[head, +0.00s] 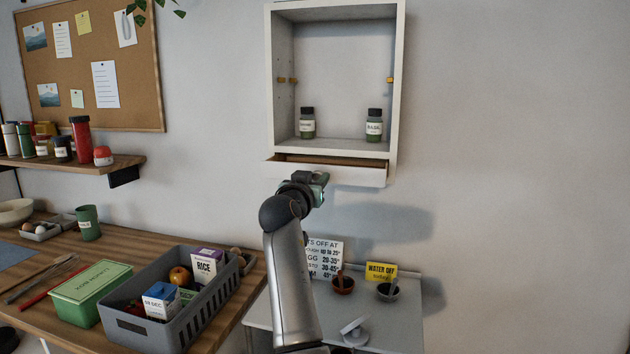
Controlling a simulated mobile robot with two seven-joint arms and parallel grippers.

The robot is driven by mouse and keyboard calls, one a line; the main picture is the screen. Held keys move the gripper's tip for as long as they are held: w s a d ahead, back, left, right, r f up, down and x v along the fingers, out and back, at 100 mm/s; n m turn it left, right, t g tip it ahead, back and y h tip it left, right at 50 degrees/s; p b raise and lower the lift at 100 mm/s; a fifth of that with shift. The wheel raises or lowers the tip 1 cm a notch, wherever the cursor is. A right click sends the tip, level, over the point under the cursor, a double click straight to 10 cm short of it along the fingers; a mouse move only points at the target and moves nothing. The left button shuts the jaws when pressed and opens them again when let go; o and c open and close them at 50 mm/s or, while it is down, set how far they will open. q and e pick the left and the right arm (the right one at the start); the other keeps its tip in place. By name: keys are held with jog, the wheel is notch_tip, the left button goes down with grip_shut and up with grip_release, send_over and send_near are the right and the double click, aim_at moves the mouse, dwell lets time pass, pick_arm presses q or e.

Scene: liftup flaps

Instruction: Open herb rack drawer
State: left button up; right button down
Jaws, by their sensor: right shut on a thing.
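The white herb rack (398,80) hangs on the wall at the upper middle, its front open. Two dark-capped herb jars (374,126) stand on its floor, one at each side. Its drawer (358,174) at the bottom is pulled out a little, with a strip of brown inside showing above the white front. My right gripper (316,178) is at the lower edge of the drawer front, left of its middle, and is shut on it. The fingertips are partly hidden by the gripper body, and the handle cannot be made out. My left gripper is out of view.
Below stands a pale side table (400,325) with small bowls, a sign and a yellow card (381,271). At left, a wooden counter (220,338) holds a grey crate (190,325) and a green box (88,297). The wall right of the rack is clear.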

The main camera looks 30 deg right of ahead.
jog(key=shift+s+a, duration=0.35)
jog(key=shift+a, duration=0.05)
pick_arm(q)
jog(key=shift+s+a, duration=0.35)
pick_arm(e)
jog(key=c, duration=0.6)
grip_release()
